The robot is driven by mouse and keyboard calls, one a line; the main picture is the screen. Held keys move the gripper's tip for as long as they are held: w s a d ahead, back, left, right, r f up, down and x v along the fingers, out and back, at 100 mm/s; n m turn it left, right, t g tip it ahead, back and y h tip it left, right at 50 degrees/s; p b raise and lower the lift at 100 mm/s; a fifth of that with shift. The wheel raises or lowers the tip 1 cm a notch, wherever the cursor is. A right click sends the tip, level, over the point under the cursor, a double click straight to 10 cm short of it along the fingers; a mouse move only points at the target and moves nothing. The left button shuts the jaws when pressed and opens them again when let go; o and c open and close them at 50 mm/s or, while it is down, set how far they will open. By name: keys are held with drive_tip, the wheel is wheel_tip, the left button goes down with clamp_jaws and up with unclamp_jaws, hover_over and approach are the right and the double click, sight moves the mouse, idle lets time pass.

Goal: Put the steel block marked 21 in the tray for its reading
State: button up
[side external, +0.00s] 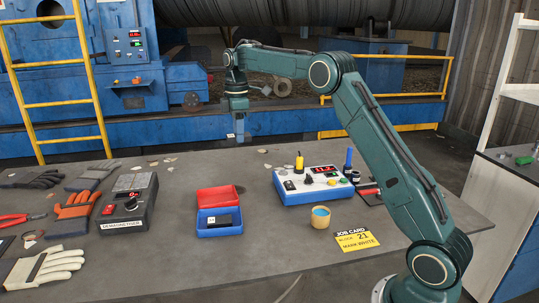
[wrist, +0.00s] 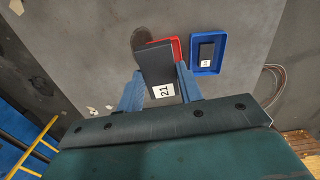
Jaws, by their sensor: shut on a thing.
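My gripper (side external: 238,136) is shut on a dark steel block and holds it in the air, behind and above the trays. In the wrist view the block (wrist: 156,67) sits between the two blue fingers, its white label reading 21. A red tray (side external: 217,196) lies on the table, with no block seen in it; in the wrist view the held block partly hides the red tray (wrist: 176,46). A blue tray (side external: 220,231) sits in front of it and holds another dark block (wrist: 206,50) with a white label too small to read.
A meter box (side external: 313,184) with a red display stands right of the trays. A yellow job card (side external: 357,238) names block 21 and "mark white". A demagnetiser (side external: 128,206), gloves and tools are left.

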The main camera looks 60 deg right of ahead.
drive_tip(key=w+a, duration=0.5)
drive_tip(key=a, duration=0.1)
drive_tip(key=shift+w, duration=0.15)
hover_over(217, 201)
wheel_tip(217, 201, down, 14)
drive_tip(key=shift+f, duration=0.1)
idle(0.6)
drive_tip(key=shift+f, duration=0.1)
drive_tip(key=shift+f, duration=2.75)
drive_tip(key=shift+f, duration=0.15)
drive_tip(key=o, duration=1.3)
drive_tip(key=shift+s, duration=0.2)
drive_tip(key=shift+c, duration=0.2)
